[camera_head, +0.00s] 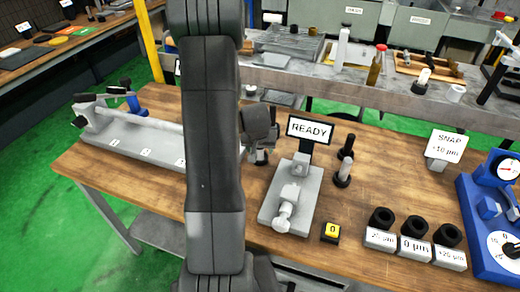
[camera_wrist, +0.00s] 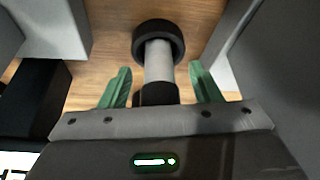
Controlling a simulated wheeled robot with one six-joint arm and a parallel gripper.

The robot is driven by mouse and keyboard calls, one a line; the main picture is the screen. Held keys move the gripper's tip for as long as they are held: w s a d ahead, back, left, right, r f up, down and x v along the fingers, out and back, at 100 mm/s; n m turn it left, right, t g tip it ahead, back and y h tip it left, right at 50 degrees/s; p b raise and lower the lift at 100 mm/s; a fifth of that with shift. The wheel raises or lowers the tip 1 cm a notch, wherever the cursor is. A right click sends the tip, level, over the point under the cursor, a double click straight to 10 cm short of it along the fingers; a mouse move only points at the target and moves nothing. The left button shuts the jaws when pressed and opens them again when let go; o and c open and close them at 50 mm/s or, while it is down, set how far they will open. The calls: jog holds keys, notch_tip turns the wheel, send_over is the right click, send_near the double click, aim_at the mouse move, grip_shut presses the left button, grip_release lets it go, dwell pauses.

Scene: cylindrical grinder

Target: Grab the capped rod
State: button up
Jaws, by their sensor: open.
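The capped rod (camera_wrist: 158,62) is a light grey cylinder with a black collar at its far end and a black cap at its near end, seen in the wrist view. It appears to stand upright on the wooden table. My gripper (camera_wrist: 161,82) is open, with one green finger on each side of the rod. A gap shows between the rod and each finger. In the head view my gripper (camera_head: 260,148) is low over the table, partly hidden by my arm, and the rod below it is hard to make out.
A grey fixture with a READY sign (camera_head: 310,129) stands right of my gripper. A long numbered fixture (camera_head: 140,140) lies to the left. Blue gauges (camera_head: 490,220) and black rings (camera_head: 415,227) occupy the right side.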

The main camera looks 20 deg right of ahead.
jog(key=shift+c, duration=0.5)
grip_shut()
jog(key=shift+r, duration=0.15)
